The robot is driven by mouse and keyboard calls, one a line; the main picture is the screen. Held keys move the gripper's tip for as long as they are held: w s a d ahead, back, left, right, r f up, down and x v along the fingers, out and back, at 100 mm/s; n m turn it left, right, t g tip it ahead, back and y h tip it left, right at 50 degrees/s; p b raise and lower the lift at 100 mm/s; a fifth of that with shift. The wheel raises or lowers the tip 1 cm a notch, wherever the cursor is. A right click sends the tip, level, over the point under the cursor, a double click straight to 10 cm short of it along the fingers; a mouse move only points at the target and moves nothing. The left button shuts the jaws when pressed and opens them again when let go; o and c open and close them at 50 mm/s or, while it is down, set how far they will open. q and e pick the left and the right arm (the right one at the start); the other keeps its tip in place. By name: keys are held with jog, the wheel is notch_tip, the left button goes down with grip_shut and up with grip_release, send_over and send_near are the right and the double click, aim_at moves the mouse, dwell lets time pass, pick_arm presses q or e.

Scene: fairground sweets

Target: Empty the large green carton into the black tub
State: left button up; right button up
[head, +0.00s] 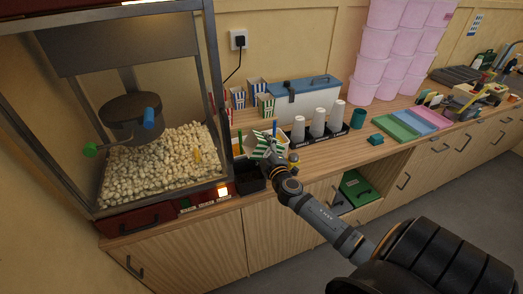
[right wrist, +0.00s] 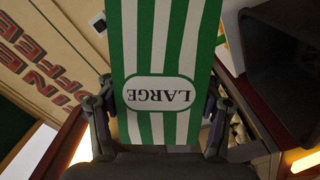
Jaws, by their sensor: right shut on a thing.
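The large green carton (head: 261,146), striped green and white, is held off the counter at the end of my right arm and looks tilted. In the right wrist view the carton (right wrist: 160,45) fills the middle, with its "LARGE" label upside down. My right gripper (right wrist: 158,103) is shut on it, one finger on each side. My right gripper (head: 274,156) is partly hidden in the head view. The black tub (head: 250,184) stands on the counter just below and left of the carton. The carton's contents cannot be made out. My left gripper is out of view.
The popcorn machine (head: 160,165) stands left of the tub. Other striped cartons (head: 257,86), a blue-lidded cool box (head: 305,100) and white cup stacks (head: 318,123) stand behind. Pink tubs (head: 365,70) are stacked further back. Colored trays (head: 410,125) lie to the right.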

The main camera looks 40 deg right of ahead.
aim_at(258, 136)
jog(key=m, duration=0.3)
jog(key=d+r+m, duration=0.1)
jog(key=shift+m, duration=0.4)
jog(key=m, duration=0.2)
jog(key=a+m, duration=0.1)
jog(key=shift+w+a+f+m+b, duration=0.1)
jog(key=shift+a+f+m+b, duration=0.05)
jog(key=shift+f+m+b, duration=0.25)
jog(key=m, duration=0.1)
jog(key=a+m, duration=0.1)
jog(key=m, duration=0.1)
jog(key=shift+w+f, duration=0.15)
notch_tip(258, 136, up, 4)
jog(key=p, duration=0.2)
jog(key=shift+p, duration=0.4)
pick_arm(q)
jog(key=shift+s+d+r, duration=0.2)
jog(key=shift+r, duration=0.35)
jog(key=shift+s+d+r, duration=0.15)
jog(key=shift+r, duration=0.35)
